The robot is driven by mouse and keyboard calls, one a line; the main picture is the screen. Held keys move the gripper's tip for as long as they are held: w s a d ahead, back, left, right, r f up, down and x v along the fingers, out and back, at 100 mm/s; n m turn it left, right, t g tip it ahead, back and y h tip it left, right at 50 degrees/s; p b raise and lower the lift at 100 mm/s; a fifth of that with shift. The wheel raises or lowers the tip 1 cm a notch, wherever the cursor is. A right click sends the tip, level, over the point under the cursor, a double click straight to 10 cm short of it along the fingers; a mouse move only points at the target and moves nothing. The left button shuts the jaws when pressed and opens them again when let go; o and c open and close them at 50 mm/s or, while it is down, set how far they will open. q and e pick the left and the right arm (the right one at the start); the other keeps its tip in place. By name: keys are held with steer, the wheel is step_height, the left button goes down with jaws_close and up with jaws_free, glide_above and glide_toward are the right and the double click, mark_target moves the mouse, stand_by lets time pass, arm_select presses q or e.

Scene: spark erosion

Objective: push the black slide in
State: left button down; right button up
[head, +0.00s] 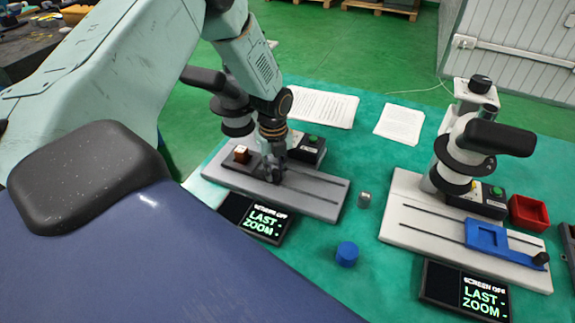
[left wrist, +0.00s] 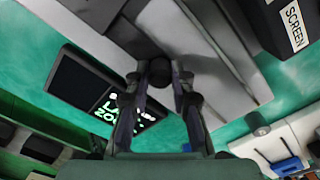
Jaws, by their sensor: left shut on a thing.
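The black slide (head: 236,163) sits on the grey base (head: 315,208) of the left instrument, toward the left end of its rails. A small brown and white block (head: 241,153) rests on it. My left gripper (head: 273,172) reaches down at the slide's right end. In the left wrist view, the fingers of my left gripper (left wrist: 160,85) are closed around a round black knob (left wrist: 160,70). The gripper hides most of the knob in the head view. My right gripper is not in view.
A second instrument with a blue slide (head: 487,237) stands at the right, beside a red tray (head: 529,212). A blue cylinder (head: 347,254) and a small grey cylinder (head: 364,200) stand on the green table between them. Small screens (head: 262,222) lie in front. Papers (head: 320,106) lie behind.

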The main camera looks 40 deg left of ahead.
arm_select(q)
steer(key=shift+w+a+r, duration=0.1)
steer(key=shift+a, duration=0.15)
steer(key=c, duration=1.5)
jaws_free()
steer(key=o, duration=0.4)
steer(key=shift+a, duration=0.2)
steer(key=shift+c, duration=0.2)
steer(key=shift+d, duration=0.1)
steer(key=shift+d, duration=0.15)
